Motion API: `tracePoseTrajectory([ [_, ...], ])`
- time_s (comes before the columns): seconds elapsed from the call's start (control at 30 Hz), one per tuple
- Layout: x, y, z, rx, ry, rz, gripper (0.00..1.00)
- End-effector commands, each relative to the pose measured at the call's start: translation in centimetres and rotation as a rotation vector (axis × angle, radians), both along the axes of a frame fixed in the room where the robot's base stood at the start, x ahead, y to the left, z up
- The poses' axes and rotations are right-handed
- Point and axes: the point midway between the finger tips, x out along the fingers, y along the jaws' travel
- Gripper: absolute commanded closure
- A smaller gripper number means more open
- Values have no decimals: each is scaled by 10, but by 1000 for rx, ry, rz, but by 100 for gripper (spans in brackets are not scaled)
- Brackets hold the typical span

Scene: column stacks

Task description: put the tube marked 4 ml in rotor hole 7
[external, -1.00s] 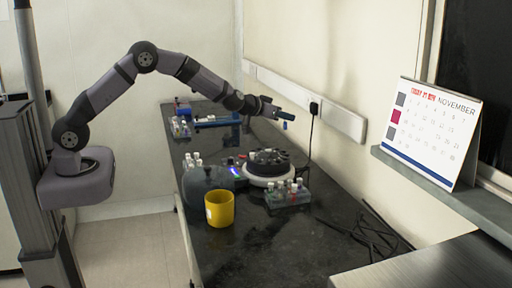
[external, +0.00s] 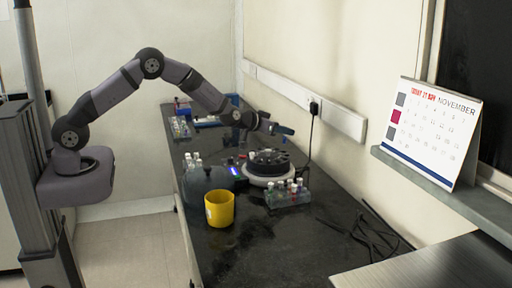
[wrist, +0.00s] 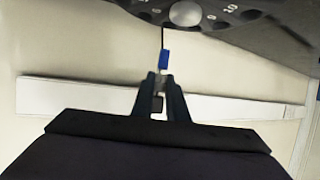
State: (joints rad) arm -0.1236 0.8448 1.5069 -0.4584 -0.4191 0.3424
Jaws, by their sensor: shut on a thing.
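My gripper (external: 286,131) is shut on a small tube and holds it above the back right of the rotor. In the wrist view the tube's blue part (wrist: 164,60) shows just beyond the fingertips (wrist: 160,82); no volume mark is readable on it. The dark round rotor (external: 268,157) sits in a white centrifuge on the bench. In the wrist view part of the rotor (wrist: 220,18) shows at the top, with a pale centre knob, several dark holes and a printed 10. Hole 7 cannot be made out. The tube appears apart from the rotor.
A rack of capped tubes (external: 288,196) stands in front of the rotor. A yellow cup (external: 219,209) and dark dome (external: 207,179) stand left of it. More tubes and a blue rack are farther back. Black cables (external: 365,232) lie at right; the front bench is clear.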

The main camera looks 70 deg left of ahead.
Motion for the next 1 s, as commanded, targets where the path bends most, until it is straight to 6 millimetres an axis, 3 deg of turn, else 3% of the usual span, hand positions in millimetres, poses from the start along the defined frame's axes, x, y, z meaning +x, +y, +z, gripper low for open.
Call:
tracePoseTrajectory([
  [0.13, 0, 0, -14, 0, 0, 0, 100],
  [0.37, 0, 0, -19, 0, 0, 0, 100],
  [0.7, 0, 0, -52, -1, 0, 0, 100],
  [1.0, 0, 0, -55, -1, -1, -1, 100],
])
